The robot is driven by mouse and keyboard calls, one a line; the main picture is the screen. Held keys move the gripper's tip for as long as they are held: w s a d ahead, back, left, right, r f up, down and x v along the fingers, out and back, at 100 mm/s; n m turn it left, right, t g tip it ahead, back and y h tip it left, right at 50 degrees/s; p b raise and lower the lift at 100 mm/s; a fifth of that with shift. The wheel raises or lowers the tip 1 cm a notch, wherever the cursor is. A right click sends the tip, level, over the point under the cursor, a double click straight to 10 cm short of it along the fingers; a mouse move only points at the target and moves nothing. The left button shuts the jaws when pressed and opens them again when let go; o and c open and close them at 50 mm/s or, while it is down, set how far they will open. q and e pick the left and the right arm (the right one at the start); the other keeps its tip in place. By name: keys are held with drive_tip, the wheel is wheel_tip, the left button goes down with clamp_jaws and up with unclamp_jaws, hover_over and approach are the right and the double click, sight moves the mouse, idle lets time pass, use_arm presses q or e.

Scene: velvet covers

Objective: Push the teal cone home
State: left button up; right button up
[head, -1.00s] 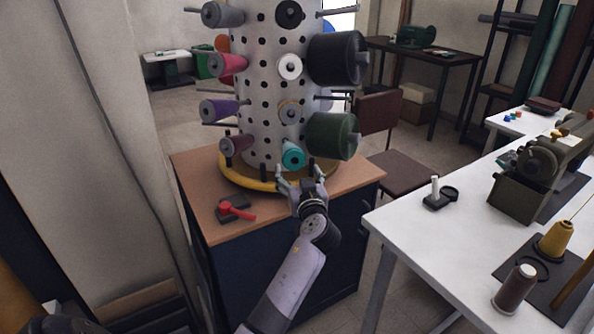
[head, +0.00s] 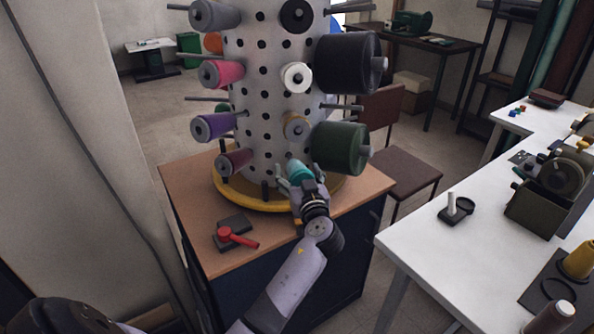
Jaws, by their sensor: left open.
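The teal cone (head: 299,171) sits low on the front of the white perforated column (head: 262,110), below a tan spool. My left gripper (head: 295,183) is open right in front of the teal cone, with its fingers at or around the cone's near end. Whether the fingers touch it I cannot tell. The cone's lower part is hidden by the gripper. How far the cone is on its peg does not show. My right gripper is not in view.
A red-handled tool (head: 236,238) lies on the wooden cabinet top (head: 190,190). A white table (head: 420,245) stands at right.

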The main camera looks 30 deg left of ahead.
sight(294, 164)
use_arm(q)
drive_tip(key=shift+s+d, duration=0.1)
drive_tip(key=shift+c, duration=1.1)
drive_tip(key=c, duration=1)
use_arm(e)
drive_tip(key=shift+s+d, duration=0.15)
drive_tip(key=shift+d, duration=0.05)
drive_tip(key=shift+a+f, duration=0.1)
use_arm(q)
drive_tip(key=shift+w+a+f+b, duration=0.15)
drive_tip(key=shift+w+a+b, duration=0.3)
drive_tip(key=shift+f+b+x, duration=0.15)
drive_tip(key=shift+b+x, duration=0.55)
drive_tip(key=shift+x, duration=0.4)
drive_tip(key=shift+f+b+x, duration=0.15)
drive_tip(key=shift+b+x, duration=0.55)
drive_tip(key=shift+x, duration=0.35)
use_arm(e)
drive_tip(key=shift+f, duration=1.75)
